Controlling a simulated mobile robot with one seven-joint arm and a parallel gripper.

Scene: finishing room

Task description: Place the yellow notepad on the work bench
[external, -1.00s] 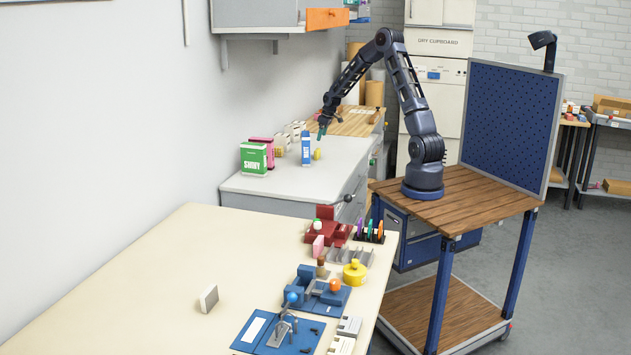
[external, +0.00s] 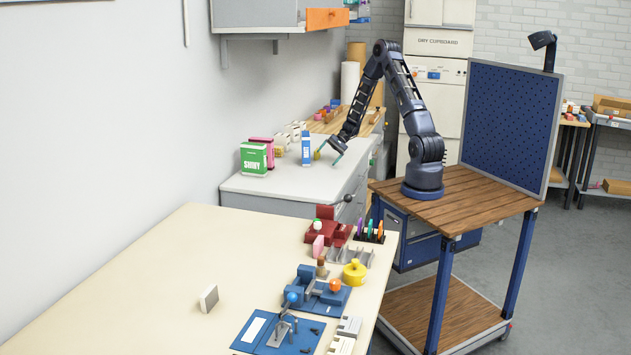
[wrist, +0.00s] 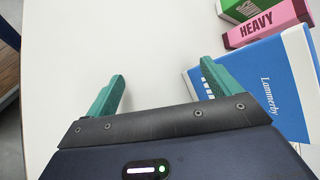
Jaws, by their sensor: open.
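No notepad can be made out clearly. A small yellow item (external: 317,155) lies on the grey-white counter (external: 275,190) beside a blue-and-white box, too small to identify. My gripper (external: 329,153) is low over this counter, just right of the yellow item, pointing down. In the wrist view my gripper (wrist: 162,75) is open, with only bare pale surface between its teal fingers; no yellow shows there. The blue-and-white box (wrist: 262,78) is close by the right finger. Which surface is the work bench is not marked; a long cream table (external: 130,270) fills the foreground.
A green box (external: 254,159) and a pink box (external: 262,143) stand left on the counter; the pink one also shows in the wrist view (wrist: 268,24). Blue and red fixtures (external: 320,290) crowd the cream table's right side. Its middle is mostly clear around a small grey-white block (external: 209,298).

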